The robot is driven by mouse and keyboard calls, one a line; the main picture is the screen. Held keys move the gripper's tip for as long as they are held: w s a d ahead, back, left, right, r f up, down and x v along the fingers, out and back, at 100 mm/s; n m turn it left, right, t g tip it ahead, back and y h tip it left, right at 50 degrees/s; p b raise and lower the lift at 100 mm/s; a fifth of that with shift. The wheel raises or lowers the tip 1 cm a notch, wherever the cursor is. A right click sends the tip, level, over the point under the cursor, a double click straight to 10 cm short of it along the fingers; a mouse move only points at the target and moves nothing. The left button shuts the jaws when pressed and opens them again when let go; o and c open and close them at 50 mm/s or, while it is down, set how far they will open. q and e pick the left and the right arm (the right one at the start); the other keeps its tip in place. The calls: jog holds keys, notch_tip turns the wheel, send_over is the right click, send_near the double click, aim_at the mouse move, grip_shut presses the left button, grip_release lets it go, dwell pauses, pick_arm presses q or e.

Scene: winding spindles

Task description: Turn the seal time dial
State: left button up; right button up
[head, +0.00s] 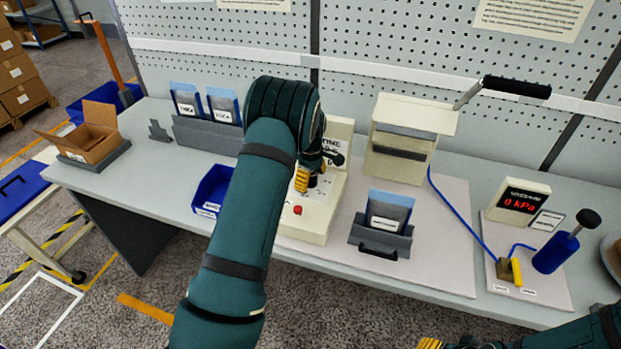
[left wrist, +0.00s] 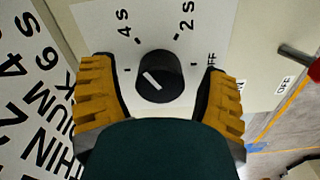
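The seal time dial (left wrist: 165,68) is a round black knob with a white pointer line on a pale plate marked 4 S, 2 S and OFF. Its line slants from upper left to lower right. My left gripper (left wrist: 160,95) has its yellow fingers on either side of the dial, with a gap on each side. In the head view my left gripper (head: 312,180) is over the cream control box (head: 310,223), which has a red button (head: 298,210). My right gripper (head: 430,343) shows only in part at the bottom edge, its opening hidden.
A cream machine with a black-handled lever (head: 515,87) stands behind right. A grey holder (head: 380,240) with a pouch is right of the control box, a blue bin (head: 208,195) left. A vacuum gauge (head: 523,202) reads 0 kPa. Pegboard closes the back.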

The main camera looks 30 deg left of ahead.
aim_at(311, 177)
pick_arm(q)
notch_tip(311, 177, up, 12)
dwell(0.7)
dwell(0.4)
